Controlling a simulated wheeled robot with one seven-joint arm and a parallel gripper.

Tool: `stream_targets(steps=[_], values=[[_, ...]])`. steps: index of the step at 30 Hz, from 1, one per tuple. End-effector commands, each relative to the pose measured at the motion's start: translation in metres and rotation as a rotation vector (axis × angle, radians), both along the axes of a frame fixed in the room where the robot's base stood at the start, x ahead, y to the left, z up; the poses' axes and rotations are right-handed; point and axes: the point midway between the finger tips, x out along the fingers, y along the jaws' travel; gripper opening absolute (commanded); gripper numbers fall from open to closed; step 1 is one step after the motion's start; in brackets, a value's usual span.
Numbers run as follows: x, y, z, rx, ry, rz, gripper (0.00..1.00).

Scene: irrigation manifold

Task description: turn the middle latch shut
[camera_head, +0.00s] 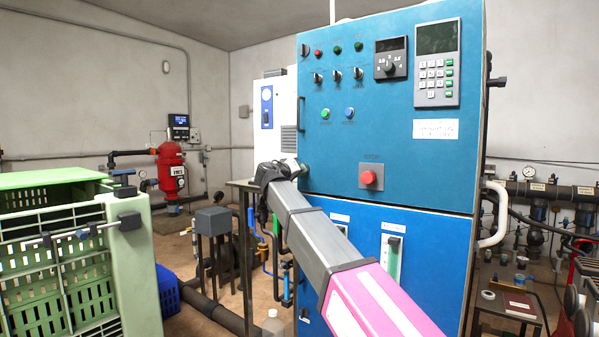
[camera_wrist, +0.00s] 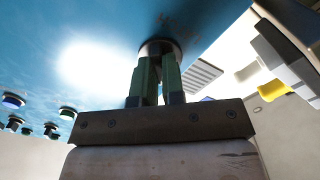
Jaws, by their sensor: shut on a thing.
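The blue cabinet (camera_head: 340,210) has a round latch (camera_head: 304,169) at mid height on its left edge, between an upper latch (camera_head: 305,49) and a lower one (camera_head: 304,314). My gripper (camera_head: 293,168) reaches up to this middle latch from the left. In the wrist view, the two green fingers of my gripper (camera_wrist: 158,62) are closed on the round metal latch (camera_wrist: 160,46) against the blue panel. The fingers hide most of its grip, so I cannot tell its exact angle.
A dark handle (camera_head: 301,113) stands out above the middle latch. A red button (camera_head: 369,178) is to its right. A green crate (camera_head: 130,270) stands at the left, and a small grey box on a stand (camera_head: 213,221) is between crate and cabinet.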

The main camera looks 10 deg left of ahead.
Motion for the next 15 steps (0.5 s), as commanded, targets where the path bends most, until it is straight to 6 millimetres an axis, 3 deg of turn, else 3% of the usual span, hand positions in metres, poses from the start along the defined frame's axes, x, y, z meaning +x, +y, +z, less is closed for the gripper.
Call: stream_targets(steps=[15], values=[[-0.0001, 0.0000, -0.0006, 0.429, -0.176, 0.000, 0.00]])
